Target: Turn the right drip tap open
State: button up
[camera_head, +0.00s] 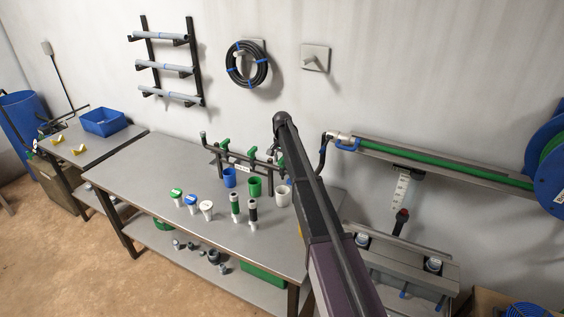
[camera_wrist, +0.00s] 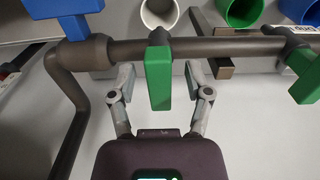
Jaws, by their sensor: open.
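The manifold is a dark pipe (camera_wrist: 228,47) with green drip taps, running across the wrist view. The right drip tap's green handle (camera_wrist: 159,78) lies across the pipe and points toward my wrist. My gripper (camera_wrist: 159,68) is open, with one finger on each side of this handle and a visible gap on both sides. Another green tap (camera_wrist: 304,78) is at the right edge of the wrist view. In the head view the manifold's left green tap (camera_head: 224,144) shows, while my arm hides my gripper and part of the manifold's right end.
White (camera_head: 283,195), green (camera_head: 254,187) and blue (camera_head: 229,177) cups stand by the manifold on the grey bench (camera_head: 150,170). A blue valve handle (camera_wrist: 65,8) is at the wrist view's upper left. Several small fittings stand in front. The bench's left part is clear.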

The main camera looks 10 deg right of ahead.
grip_shut()
jog(key=shift+n, duration=0.5)
jog(key=n, duration=0.3)
jog(key=shift+d+n, duration=0.1)
jog(key=shift+n, duration=0.2)
jog(key=n, duration=0.4)
jog(key=shift+s+d, duration=0.1)
jog(key=n, duration=1)
jog(key=shift+d, duration=0.15)
